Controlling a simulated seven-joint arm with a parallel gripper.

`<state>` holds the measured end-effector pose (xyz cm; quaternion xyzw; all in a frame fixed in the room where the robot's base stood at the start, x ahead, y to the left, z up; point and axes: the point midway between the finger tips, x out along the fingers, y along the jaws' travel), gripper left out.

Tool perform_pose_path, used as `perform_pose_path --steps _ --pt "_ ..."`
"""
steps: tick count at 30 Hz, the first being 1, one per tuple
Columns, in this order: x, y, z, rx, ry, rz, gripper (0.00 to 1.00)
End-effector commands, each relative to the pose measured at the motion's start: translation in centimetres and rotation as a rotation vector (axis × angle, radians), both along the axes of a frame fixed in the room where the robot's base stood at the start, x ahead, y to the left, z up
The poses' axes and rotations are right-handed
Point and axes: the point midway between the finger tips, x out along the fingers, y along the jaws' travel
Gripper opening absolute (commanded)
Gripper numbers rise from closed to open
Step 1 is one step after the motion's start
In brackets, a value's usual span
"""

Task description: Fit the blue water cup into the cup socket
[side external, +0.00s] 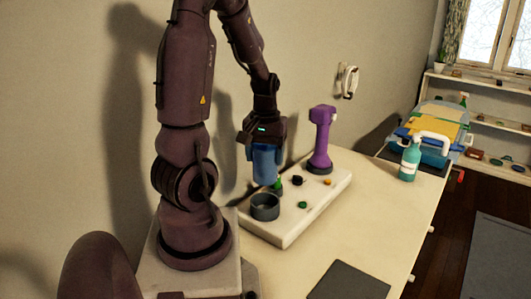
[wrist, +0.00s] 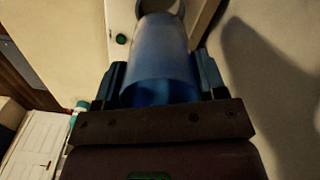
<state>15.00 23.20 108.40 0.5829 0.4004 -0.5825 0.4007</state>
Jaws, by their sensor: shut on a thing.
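The blue water cup (side external: 265,166) is held by my gripper (side external: 262,146) in the side view, above the white block. In the wrist view the cup (wrist: 158,65) fills the space between the fingers of my gripper (wrist: 160,85), its near end facing the camera. The cup socket (side external: 265,206), a dark grey round holder, sits at the near left end of the block. The cup is above it and slightly to its far side, apart from it. The socket's rim (wrist: 168,6) shows partly beyond the cup in the wrist view; the cup hides the rest.
The white block (side external: 325,196) also carries a purple upright object (side external: 321,139) and several small coloured knobs. A teal bottle (side external: 409,162) stands on the right part of the table (side external: 385,212). A dark flat mat (side external: 350,281) lies at the front. A wall rises behind.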

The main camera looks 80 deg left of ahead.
Motion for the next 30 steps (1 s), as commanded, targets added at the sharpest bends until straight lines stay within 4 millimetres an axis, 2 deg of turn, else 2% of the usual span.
perform_pose_path --steps 18,30 --pt "-0.1 0.0 -4.9 -0.002 0.002 0.001 0.33" --pt "0.0 0.0 -5.5 -0.001 0.000 0.001 0.33"
